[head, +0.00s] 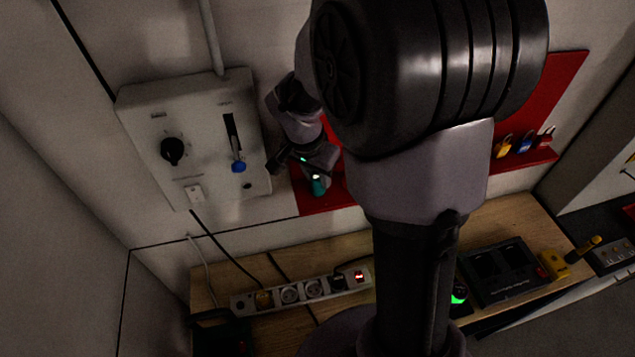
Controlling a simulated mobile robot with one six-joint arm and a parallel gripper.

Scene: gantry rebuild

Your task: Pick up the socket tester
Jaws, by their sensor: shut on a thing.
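My gripper (304,163) is in front of the red board, just right of the grey wall box. It is shut on a small teal thing with a pale bright spot, which appears to be the socket tester (319,187). The tester shows below the fingers, against the red board and above the bench. Its upper part is hidden by the gripper. I cannot tell whether it touches the board.
A grey box (143,107) with a knob and blue-tipped lever is on the wall. A power strip (325,297) lies on the wooden bench (515,218). The red board (551,99) carries several padlocks. A black device (502,272) is at right. My arm hides the middle.

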